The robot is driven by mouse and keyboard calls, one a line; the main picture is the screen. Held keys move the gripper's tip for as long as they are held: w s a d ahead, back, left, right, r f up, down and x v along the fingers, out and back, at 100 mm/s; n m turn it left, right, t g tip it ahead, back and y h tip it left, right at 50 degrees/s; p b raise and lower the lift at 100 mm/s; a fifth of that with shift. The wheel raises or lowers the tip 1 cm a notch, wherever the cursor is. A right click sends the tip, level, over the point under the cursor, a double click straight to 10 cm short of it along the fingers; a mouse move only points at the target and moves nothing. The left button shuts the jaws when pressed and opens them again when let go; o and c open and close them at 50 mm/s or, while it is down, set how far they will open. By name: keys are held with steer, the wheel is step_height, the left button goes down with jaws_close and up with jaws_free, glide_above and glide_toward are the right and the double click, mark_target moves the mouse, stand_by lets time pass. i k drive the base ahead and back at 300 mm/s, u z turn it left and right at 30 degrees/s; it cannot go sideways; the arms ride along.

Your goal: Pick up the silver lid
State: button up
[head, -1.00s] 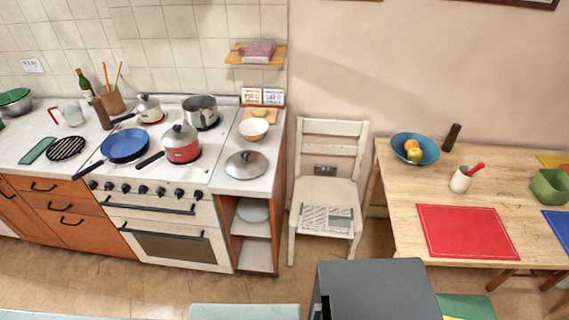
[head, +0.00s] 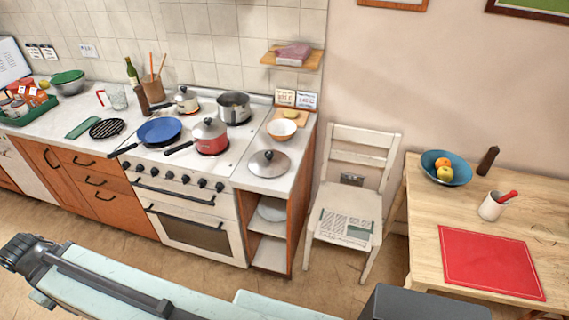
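The silver lid (head: 269,163) lies on the white counter to the right of the stove, in front of a white and orange bowl (head: 282,129). It is round and shiny with a dark knob on top. It rests apart from the pots. Part of my arm crosses the lower left of the head view, well short of the counter. A dark end piece shows at the far left, but I cannot make out any gripper fingers.
A red pot (head: 210,139) and a blue pan (head: 159,132) stand on the stove (head: 187,189), left of the lid. A white chair (head: 349,203) stands right of the counter, and a wooden table (head: 424,219) beyond it. Floor shows in front of the stove.

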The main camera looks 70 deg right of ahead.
mark_target(269, 162)
steer(key=z, duration=0.7)
steer(key=i, duration=1)
